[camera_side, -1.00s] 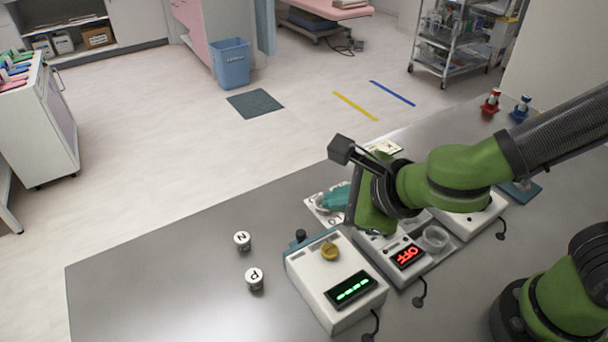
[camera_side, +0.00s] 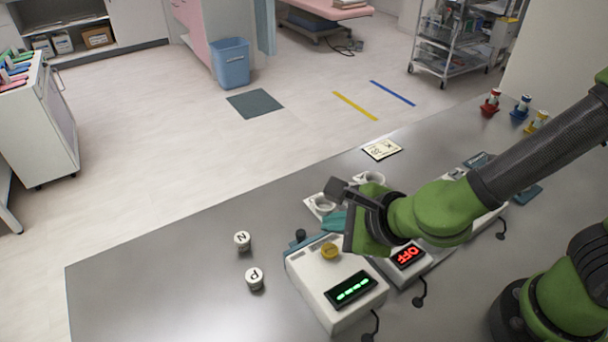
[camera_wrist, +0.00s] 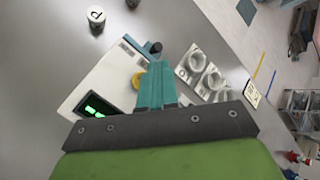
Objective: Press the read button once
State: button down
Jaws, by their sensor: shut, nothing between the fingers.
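The read button is probably the yellow round knob (camera_side: 330,251) on top of a white device (camera_side: 312,272) with a lit green display (camera_side: 350,289); no label is readable. The yellow button (camera_wrist: 137,80) also shows in the wrist view, partly beside my fingers. My gripper (camera_side: 333,222) has teal fingers, shut and empty. In the side view the fingers are just behind the device. In the wrist view my gripper (camera_wrist: 157,66) has its fingertips just right of the button. I cannot tell their height above the device.
A second device with a red OFF display (camera_side: 408,256) stands right of it, partly behind my arm. White round holders (camera_wrist: 196,63) stand beside the fingers. Two lettered cups, N (camera_side: 242,240) and P (camera_side: 254,278), stand at left. A card (camera_side: 382,149) lies behind.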

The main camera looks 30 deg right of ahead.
aim_at(334, 253)
jog(key=shift+f, duration=1.75)
dwell(0.7)
jog(key=shift+f, duration=0.4)
jog(key=shift+f, duration=0.5)
dwell(0.6)
jog(key=shift+r, duration=0.95)
jog(key=shift+r, duration=2.5)
